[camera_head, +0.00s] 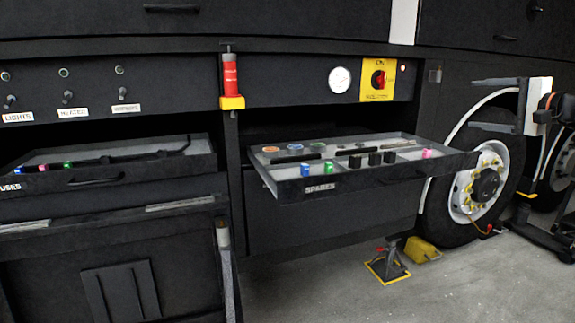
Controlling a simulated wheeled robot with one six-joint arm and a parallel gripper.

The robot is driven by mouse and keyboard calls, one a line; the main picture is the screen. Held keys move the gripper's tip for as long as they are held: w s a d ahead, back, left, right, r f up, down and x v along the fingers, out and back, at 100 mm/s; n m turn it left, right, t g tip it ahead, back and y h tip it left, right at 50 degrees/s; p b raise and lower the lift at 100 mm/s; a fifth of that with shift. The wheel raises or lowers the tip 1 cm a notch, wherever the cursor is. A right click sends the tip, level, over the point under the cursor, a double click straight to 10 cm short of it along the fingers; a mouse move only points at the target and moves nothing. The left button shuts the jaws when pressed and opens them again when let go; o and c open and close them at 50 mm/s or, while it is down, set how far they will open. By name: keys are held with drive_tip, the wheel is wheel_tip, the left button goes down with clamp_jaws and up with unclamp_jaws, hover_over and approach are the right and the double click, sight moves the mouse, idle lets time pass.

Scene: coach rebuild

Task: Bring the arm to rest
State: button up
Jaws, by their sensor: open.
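My gripper (474,104) is at the right of the head view. Its two dark fingers point left, one above the other, with a wide empty gap between them. The pale block behind the fingers and the dark arm with an orange part are mine; the arm runs off the right edge. The gripper shows in front of the coach side and the top of the wheel arch, right of and higher in the picture than the open SPARES drawer (347,184). It appears to touch nothing.
The SPARES drawer stands pulled out, holding several small coloured and black parts. The FUSES drawer (70,183) at left is also out. The wheel (493,185), a yellow chock (421,250) and a small stand (387,264) are at right. The floor (470,290) in front is clear.

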drive_tip(key=s+a+f+n+g, duration=0.35)
drive_tip(key=s+a+f, duration=0.35)
drive_tip(key=a+f, duration=0.3)
drive_tip(key=s+a+f+n+g, duration=0.2)
drive_tip(key=s+a+f+g, duration=0.2)
drive_tip(key=s+a+f, duration=0.6)
drive_tip(key=s+a+f+n+g+h, duration=0.3)
drive_tip(key=s+f+n+h, duration=0.3)
drive_tip(key=s+f, duration=1.1)
drive_tip(key=shift+s+f+n+h, duration=0.3)
drive_tip(key=shift+s+f+n, duration=0.1)
drive_tip(key=shift+s+n, duration=0.3)
